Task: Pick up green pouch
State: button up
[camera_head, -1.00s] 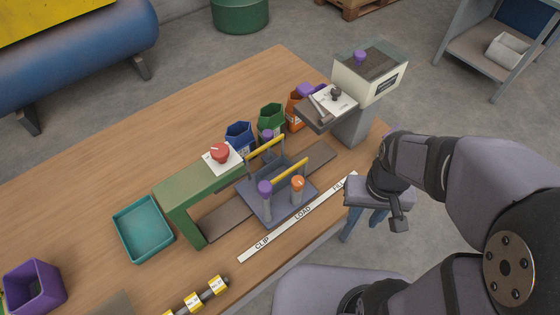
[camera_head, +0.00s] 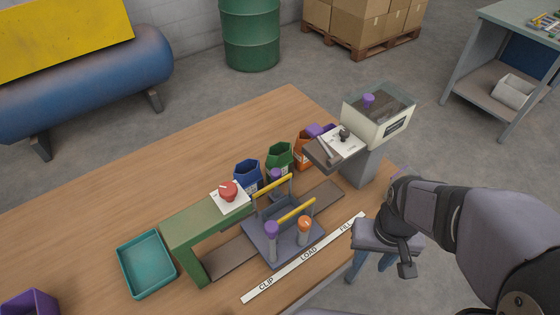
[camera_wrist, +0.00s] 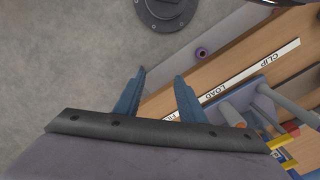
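The green pouch (camera_head: 279,157) stands open-topped on the table, in a row between a blue pouch (camera_head: 247,174) and an orange pouch (camera_head: 304,150). A white label shows on its front. I cannot make it out in the wrist view. My gripper (camera_head: 364,276) is at the table's front right edge, right of and nearer than the green pouch, well apart from it. In the wrist view its two blue fingers (camera_wrist: 157,82) are spread with nothing between them.
A grey carrier with yellow bars (camera_head: 287,246) and capped tubes stands in front of the pouches. A green arch (camera_head: 200,225) with a red button is left. A hopper machine (camera_head: 372,125) stands right of the pouches. A teal tray (camera_head: 147,264) lies left. The table's back left is clear.

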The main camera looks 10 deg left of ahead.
jog(key=o, duration=0.4)
jog(key=shift+c, duration=0.2)
